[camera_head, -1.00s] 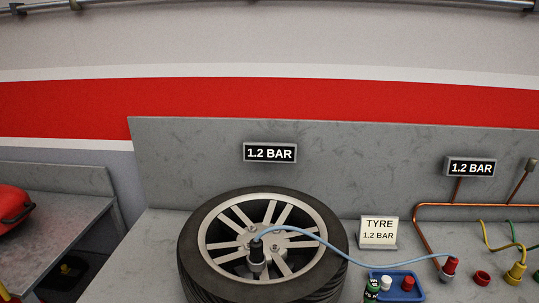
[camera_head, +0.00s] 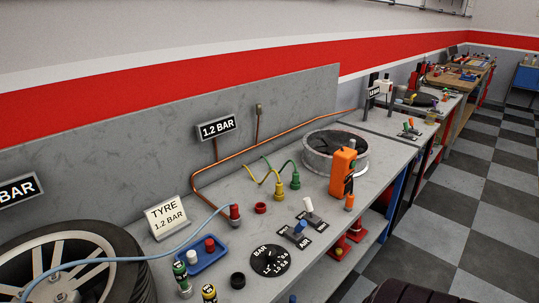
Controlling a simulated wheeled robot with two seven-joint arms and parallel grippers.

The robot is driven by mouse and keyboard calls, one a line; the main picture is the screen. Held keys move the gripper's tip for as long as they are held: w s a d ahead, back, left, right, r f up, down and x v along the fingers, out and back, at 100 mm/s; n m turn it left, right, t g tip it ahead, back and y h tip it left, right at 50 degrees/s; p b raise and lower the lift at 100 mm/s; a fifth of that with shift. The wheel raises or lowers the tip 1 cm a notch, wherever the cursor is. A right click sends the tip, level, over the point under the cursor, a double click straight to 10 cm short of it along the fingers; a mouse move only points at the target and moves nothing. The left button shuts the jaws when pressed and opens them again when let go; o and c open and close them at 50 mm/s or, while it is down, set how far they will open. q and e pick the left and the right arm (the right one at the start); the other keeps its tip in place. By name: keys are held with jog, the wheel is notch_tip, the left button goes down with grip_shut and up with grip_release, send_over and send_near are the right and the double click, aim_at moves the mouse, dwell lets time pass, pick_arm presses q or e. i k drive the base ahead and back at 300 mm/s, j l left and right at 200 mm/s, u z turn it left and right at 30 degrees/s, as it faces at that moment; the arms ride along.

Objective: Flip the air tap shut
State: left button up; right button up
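A small valve with a blue lever (camera_head: 299,228) sits on the grey bench next to a dark label reading AIR (camera_head: 304,242). The lever looks tilted up to the right; whether it is open or shut I cannot tell. A similar valve with a white lever (camera_head: 309,206) stands just behind it, its label too small to read. A round black dial marked BAR (camera_head: 269,261) lies to the left of the blue lever. A gauge sign (camera_head: 216,128) on the back panel reads 1.2 BAR. Neither of my grippers shows.
A pale blue hose runs from the tyre wheel (camera_head: 78,262) to a red fitting (camera_head: 235,215). A blue tray (camera_head: 202,254) and small bottles (camera_head: 183,277) stand left of the dial. An orange device (camera_head: 342,172) stands behind the valves. The bench's front edge is close by.

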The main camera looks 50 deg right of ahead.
aim_at(300, 227)
jog(key=z, duration=1.85)
